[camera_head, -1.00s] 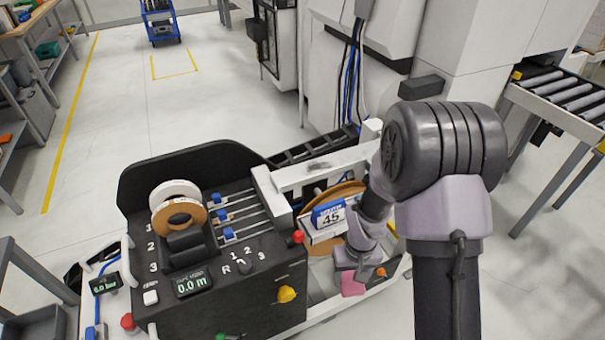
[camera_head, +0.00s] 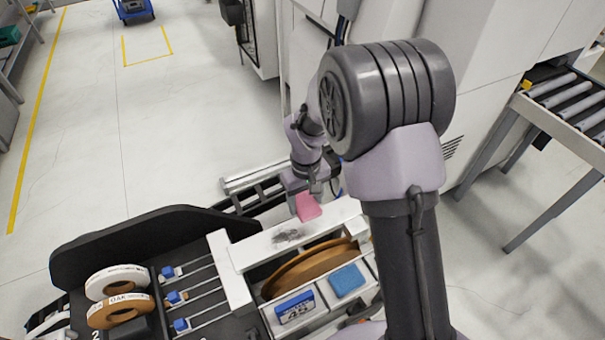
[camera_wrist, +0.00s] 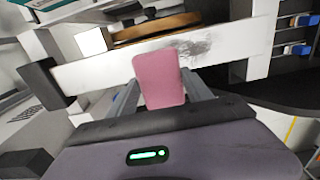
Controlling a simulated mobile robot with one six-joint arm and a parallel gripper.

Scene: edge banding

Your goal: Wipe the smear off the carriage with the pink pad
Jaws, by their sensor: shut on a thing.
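The carriage (camera_head: 342,213) is a white beam with a dark grey smear (camera_head: 288,236) on its top face. The smear also shows in the wrist view (camera_wrist: 190,48), ahead and to the right of the pad. My gripper (camera_head: 305,192) is shut on the pink pad (camera_head: 309,207), which also shows in the wrist view (camera_wrist: 159,80). The pad is at the carriage's far edge, to the right of the smear in the head view. I cannot tell whether the pad touches the carriage. The fingertips are partly hidden behind the pad.
A brown reel (camera_head: 290,270) sits beside the carriage on the near side, with a blue pad (camera_head: 347,280) and a box labelled 45 (camera_head: 296,308) close by. A roller conveyor (camera_head: 565,100) is at right.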

